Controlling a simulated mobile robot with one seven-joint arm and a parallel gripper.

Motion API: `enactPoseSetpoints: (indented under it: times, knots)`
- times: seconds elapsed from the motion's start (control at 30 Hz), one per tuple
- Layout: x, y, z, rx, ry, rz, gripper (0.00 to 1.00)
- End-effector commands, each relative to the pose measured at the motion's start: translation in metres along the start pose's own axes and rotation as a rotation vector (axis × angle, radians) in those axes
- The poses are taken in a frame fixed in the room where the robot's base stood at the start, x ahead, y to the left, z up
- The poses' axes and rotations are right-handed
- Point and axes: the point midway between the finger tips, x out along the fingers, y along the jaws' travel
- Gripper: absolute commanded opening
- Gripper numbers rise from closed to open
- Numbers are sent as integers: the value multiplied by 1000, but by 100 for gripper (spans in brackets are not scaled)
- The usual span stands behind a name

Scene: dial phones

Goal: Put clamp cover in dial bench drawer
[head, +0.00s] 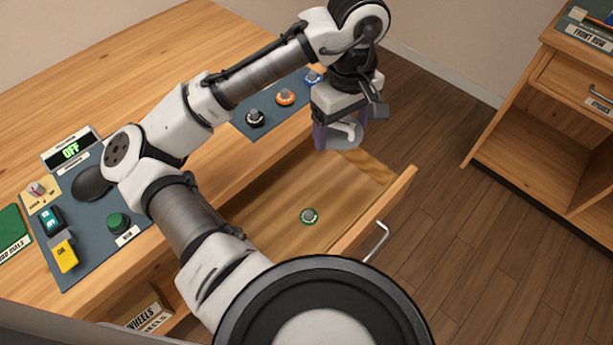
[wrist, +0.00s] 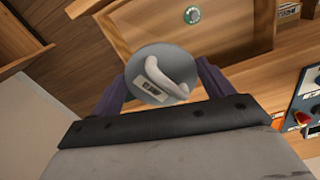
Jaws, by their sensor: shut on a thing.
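My gripper (head: 337,138) is shut on a round grey clamp cover (head: 352,133) with a curved raised handle. In the wrist view the cover (wrist: 149,65) sits between my two purple fingers, its handle and a small label facing the camera. The dial bench drawer (head: 275,224) is pulled open. In the head view my gripper holds the cover over or just beside the drawer's far right corner; its exact height is hard to tell. A small green-rimmed dial (head: 309,216) lies on the drawer floor; it also shows in the wrist view (wrist: 192,15).
The bench top (head: 150,55) carries a mat with black, orange and blue dials (head: 285,97) and a panel with an "OFF" display (head: 70,151). A wooden shelf unit (head: 540,110) stands at the right. Most of the drawer floor is clear. My arm hides part of the bench.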

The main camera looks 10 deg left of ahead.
Motion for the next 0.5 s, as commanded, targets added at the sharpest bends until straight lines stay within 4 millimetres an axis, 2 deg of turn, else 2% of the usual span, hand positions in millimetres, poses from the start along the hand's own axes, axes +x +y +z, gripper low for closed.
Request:
enactPoseSetpoints:
  times: [0.5]
  knots:
    - [130, -1, 1, -1, -3, -3, 56]
